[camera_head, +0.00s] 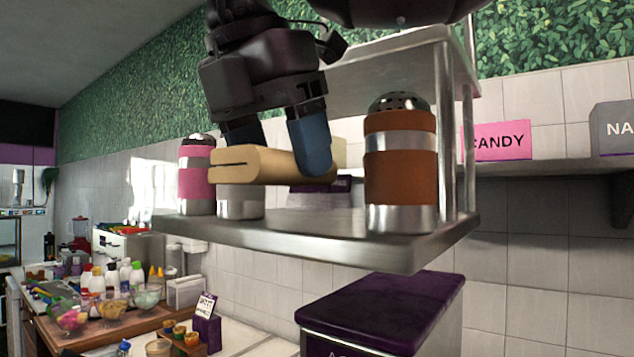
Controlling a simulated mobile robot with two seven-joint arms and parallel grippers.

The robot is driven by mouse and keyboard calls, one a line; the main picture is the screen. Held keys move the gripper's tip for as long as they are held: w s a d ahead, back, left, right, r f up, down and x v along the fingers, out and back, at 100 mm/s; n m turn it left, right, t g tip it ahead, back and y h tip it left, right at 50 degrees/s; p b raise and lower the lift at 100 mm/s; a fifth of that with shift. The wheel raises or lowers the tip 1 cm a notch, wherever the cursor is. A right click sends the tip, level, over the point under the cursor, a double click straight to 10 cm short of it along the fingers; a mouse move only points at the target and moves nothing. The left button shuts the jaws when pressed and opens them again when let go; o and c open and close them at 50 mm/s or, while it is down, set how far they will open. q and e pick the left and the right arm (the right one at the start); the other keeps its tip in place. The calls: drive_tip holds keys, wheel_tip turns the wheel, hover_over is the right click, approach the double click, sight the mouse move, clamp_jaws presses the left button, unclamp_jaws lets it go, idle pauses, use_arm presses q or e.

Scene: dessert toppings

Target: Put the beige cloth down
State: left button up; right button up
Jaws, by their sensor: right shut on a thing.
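My right gripper (279,145) comes down from the top of the head view. Its blue-tipped fingers are shut on the beige cloth (235,164), a folded, bar-shaped piece. The cloth is held level above the metal shelf (325,240), at about the height of the shakers' upper parts. It hides the upper part of a silver shaker (240,203) behind or below it; I cannot tell whether they touch. My left gripper is not in view.
A brown-banded shaker (400,178) stands at the shelf's right end, a pink-banded one (197,183) at its left. Between them the shelf has some bare room. A shelf post (447,130) rises at right. Below are a purple-lidded box (385,305) and a counter with bowls (145,297) and bottles.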

sight(318, 222)
drive_tip(key=w+d, duration=0.1)
drive_tip(key=w, duration=0.1)
drive_tip(key=w+d, duration=0.2)
drive_tip(key=shift+p, duration=0.4)
drive_tip(key=x, duration=0.3)
drive_tip(key=shift+s+a+p, duration=0.1)
drive_tip(key=shift+s+p, duration=0.05)
drive_tip(key=shift+p, duration=0.15)
drive_tip(key=shift+a+f, duration=0.1)
drive_tip(key=shift+f, duration=0.3)
drive_tip(key=shift+s, duration=0.1)
drive_tip(key=shift+f, duration=0.1)
drive_tip(key=shift+f, duration=0.1)
drive_tip(key=o, duration=1.1)
drive_tip(key=shift+c, duration=0.2)
